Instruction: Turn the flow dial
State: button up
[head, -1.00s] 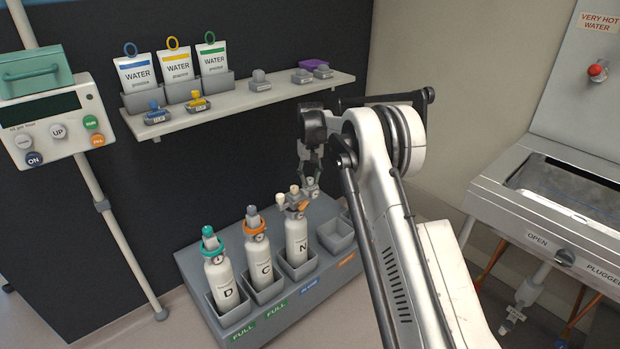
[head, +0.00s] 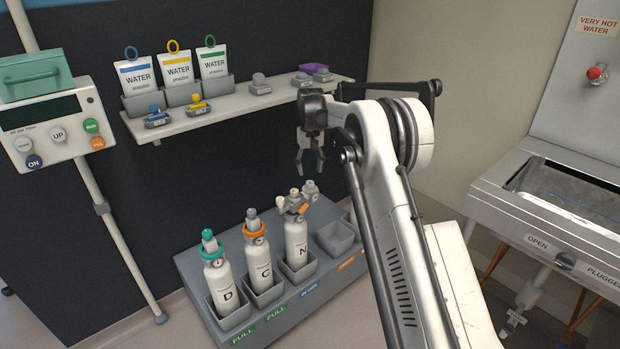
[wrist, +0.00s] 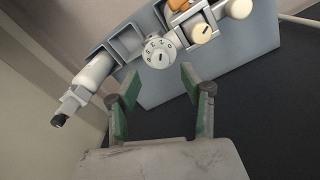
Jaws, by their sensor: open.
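The bottle marked N (head: 297,243) stands upright in the grey rack with a metal regulator (head: 299,203) on top. In the wrist view, a round white dial (wrist: 158,56) with characters around its face and a dark pointer mark sits just beyond my fingertips. A cream knob (wrist: 203,34) with a dark mark is to its right. In the head view, my gripper (head: 310,172) hangs above the regulator, fingers down, apart from it. In the wrist view, my gripper (wrist: 158,82) is open with green-padded fingers and nothing between them.
Bottles D (head: 222,282) and C (head: 259,265) stand left of N in the rack (head: 195,265). An empty slot (head: 335,237) is to the right. A shelf (head: 240,104) with water pouches is behind. A pump on a pole (head: 45,125) stands left, a metal sink (head: 500,200) right.

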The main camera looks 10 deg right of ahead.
aim_at(310, 182)
notch_tip(310, 182, up, 6)
jog(key=shift+r, duration=0.25)
jog(key=s+r+t, duration=0.2)
jog(key=s+r, duration=0.9)
jog(key=r, duration=0.2)
jog(key=s+r+t+p, duration=0.1)
jog(key=s+r, duration=0.2)
jog(key=s, duration=0.4)
jog(key=s+r+t+p, duration=0.1)
jog(key=s+r, duration=0.2)
jog(key=s, duration=0.5)
jog(key=s+f+t, duration=0.1)
jog(key=s+f, duration=0.3)
jog(key=s, duration=1)
jog(key=s+f+t, duration=0.2)
jog(key=s+f, duration=0.2)
jog(key=s, duration=1)
jog(key=shift+a+f+m+p, duration=0.2)
jog(key=shift+a+m+p, duration=0.05)
jog(key=shift+m+p, duration=0.15)
